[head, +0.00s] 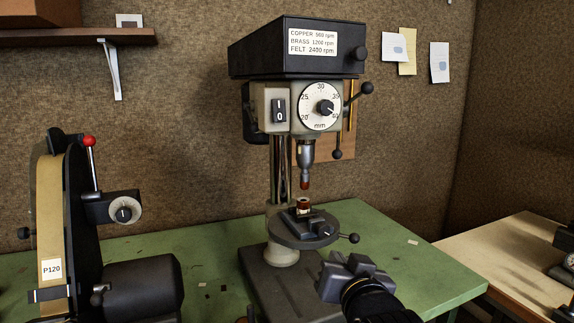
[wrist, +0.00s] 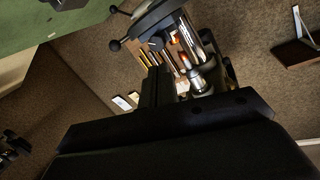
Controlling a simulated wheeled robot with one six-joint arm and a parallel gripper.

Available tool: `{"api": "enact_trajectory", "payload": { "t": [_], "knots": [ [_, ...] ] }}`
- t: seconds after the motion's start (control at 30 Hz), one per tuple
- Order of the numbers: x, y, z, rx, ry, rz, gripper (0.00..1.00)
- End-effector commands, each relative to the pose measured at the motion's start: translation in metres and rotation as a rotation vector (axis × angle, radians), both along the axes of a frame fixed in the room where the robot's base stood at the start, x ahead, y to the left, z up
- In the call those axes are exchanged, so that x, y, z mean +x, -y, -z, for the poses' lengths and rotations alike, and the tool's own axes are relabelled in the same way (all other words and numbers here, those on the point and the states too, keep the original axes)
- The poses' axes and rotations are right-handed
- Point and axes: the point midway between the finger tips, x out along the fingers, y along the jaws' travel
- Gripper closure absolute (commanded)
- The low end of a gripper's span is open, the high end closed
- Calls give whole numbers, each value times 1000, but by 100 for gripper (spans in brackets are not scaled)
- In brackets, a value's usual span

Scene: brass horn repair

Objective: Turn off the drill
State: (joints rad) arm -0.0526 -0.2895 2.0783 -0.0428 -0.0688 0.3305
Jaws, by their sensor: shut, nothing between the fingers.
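The drill (head: 296,52) is a bench drill press with a black head cover, standing on the green bench. Its rocker switch (head: 279,110), marked I above and 0 below, is on the pale front housing, left of the round depth dial (head: 320,107). I cannot tell which side of the switch is pressed in. My gripper (head: 345,266) is shut and empty, low in front of the drill's round table (head: 303,233), well below and right of the switch. In the tilted wrist view, my dark fingers (wrist: 158,86) point towards the drill's chuck (wrist: 201,79); the switch is not visible there.
A small brown piece (head: 304,204) sits on the drill table under the chuck. Feed handles (head: 358,93) stick out at the drill's right. A belt sander (head: 60,220) stands at left. The green bench (head: 400,240) is mostly clear right of the drill.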

Motion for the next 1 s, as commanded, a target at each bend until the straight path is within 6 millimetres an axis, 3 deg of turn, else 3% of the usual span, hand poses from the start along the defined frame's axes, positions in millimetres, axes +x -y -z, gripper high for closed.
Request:
{"api": "enact_trajectory", "payload": {
  "t": [0.2,0.4,0.6,1.0],
  "knots": [
    [14,-19,-92,-79,390,-69,100],
    [4,-38,-152,-129,654,-137,100],
    [-5,-48,-177,-148,769,-170,100],
    [-5,-49,-180,-150,779,-174,100]
  ]
}}
